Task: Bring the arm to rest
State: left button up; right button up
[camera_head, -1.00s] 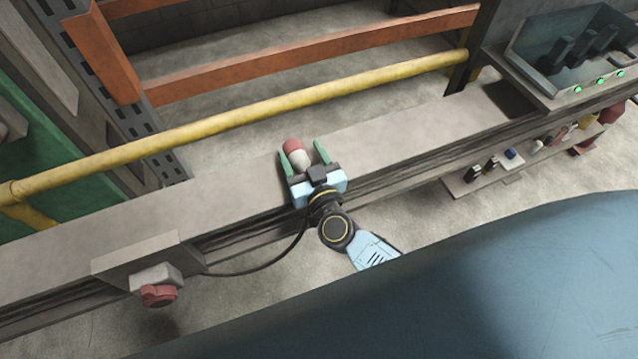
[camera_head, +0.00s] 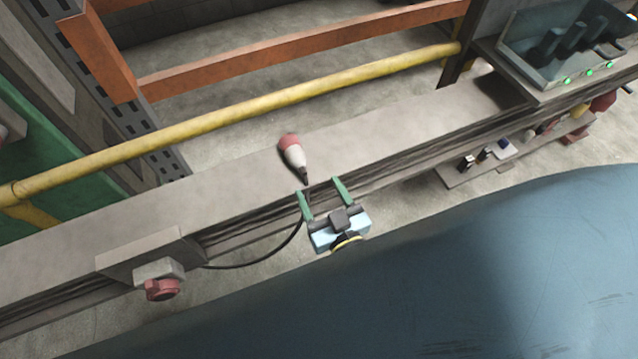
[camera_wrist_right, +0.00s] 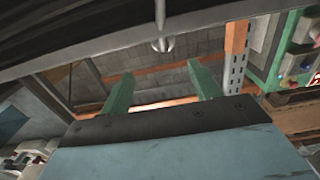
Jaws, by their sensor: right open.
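My right gripper (camera_head: 322,198) is open, with two green fingers and a light blue body. In the head view it is in front of the grey beam (camera_head: 225,193), near its front edge, with nothing between the fingers. A red and white cone-shaped tool with a dark tip (camera_head: 293,155) stands or lies on the beam just beyond the fingertips, apart from them. In the right wrist view the green fingers (camera_wrist_right: 160,90) are spread and empty. My left gripper is not in view.
A yellow pipe (camera_head: 250,108) and an orange rail (camera_head: 270,68) run behind the beam. A red-knobbed socket (camera_head: 163,288) with a black cable is at the lower left. A rack with green lights (camera_head: 565,55) is at the upper right, with a low shelf of small items (camera_head: 480,165) below.

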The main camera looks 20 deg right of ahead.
jog(key=s+d+f+n+g+y+p, duration=0.2)
jog(key=s+d+f+n+g+p, duration=0.15)
jog(key=s+f+g+p, duration=0.95)
pick_arm(q)
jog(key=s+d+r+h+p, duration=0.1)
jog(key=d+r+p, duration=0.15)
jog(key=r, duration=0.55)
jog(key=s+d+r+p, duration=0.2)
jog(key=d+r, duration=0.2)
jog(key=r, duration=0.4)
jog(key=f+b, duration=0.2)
jog(key=b, duration=0.1)
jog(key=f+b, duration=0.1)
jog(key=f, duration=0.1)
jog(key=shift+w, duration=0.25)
pick_arm(e)
jog(key=s+d+f+g+h, duration=0.1)
jog(key=s+d+f, duration=0.3)
jog(key=s, duration=0.5)
jog(key=s+d+f+m+g+h, duration=0.1)
jog(key=s+d+f+g, duration=0.2)
jog(key=s+f, duration=0.4)
jog(key=shift+s+d+f+h, duration=0.25)
jog(key=shift+s+d+h, duration=0.1)
jog(key=shift+s, duration=0.7)
jog(key=shift+m, duration=0.25)
